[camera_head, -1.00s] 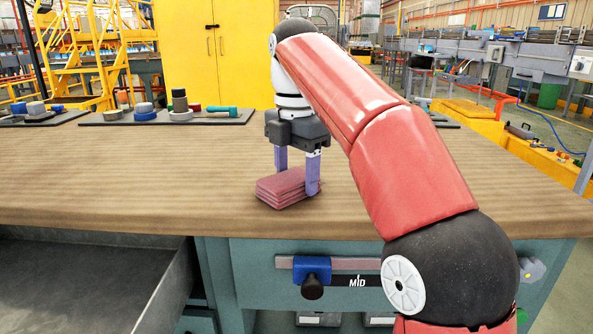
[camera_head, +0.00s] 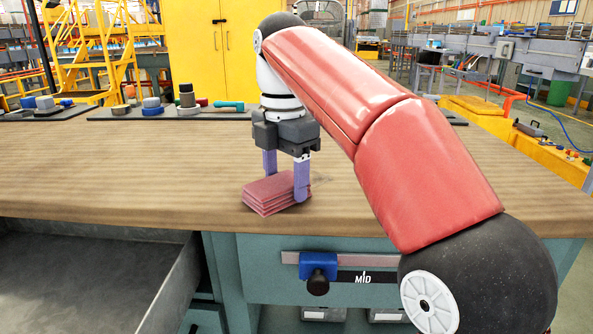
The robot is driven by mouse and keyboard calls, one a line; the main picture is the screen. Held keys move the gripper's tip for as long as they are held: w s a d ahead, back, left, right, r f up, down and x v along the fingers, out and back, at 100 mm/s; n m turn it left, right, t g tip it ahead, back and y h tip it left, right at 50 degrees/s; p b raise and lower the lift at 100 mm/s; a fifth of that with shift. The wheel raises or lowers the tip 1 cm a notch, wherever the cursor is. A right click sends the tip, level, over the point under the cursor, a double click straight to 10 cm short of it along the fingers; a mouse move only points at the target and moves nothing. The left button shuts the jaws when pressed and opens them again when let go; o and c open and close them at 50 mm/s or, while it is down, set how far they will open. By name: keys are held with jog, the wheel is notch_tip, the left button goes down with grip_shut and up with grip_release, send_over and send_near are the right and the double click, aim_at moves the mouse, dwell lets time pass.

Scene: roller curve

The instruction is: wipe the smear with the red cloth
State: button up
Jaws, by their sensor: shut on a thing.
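The red cloth (camera_head: 268,194) is a folded, layered pad lying on the wooden bench top near its front edge. My gripper (camera_head: 286,187) points down and is shut on the cloth, with one purple finger behind it and one at its right side. The cloth appears to rest on the wood. A faint dark smear (camera_head: 321,182) shows on the bench just right of the gripper; part of it may be hidden behind my finger and arm.
The bench top (camera_head: 110,180) is clear to the left. A dark mat with tape rolls (camera_head: 152,106) and a teal-handled tool (camera_head: 229,106) lies along the back. An open grey drawer (camera_head: 80,285) juts out at the front left. A blue clamp-like fitting (camera_head: 318,266) sits on the bench front.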

aim_at(287, 170)
jog(key=shift+w+r+p, duration=0.1)
jog(key=shift+w+p, duration=0.75)
jog(key=shift+p, duration=0.15)
jog(key=shift+w+f+p, duration=0.25)
jog(key=shift+w+p, duration=0.2)
jog(key=shift+w, duration=0.55)
jog(key=shift+w+d+r, duration=0.1)
jog(key=shift+w, duration=1.5)
jog(key=shift+w+d+r, duration=0.1)
jog(key=shift+w, duration=1.5)
jog(key=shift+s+a+r, duration=0.1)
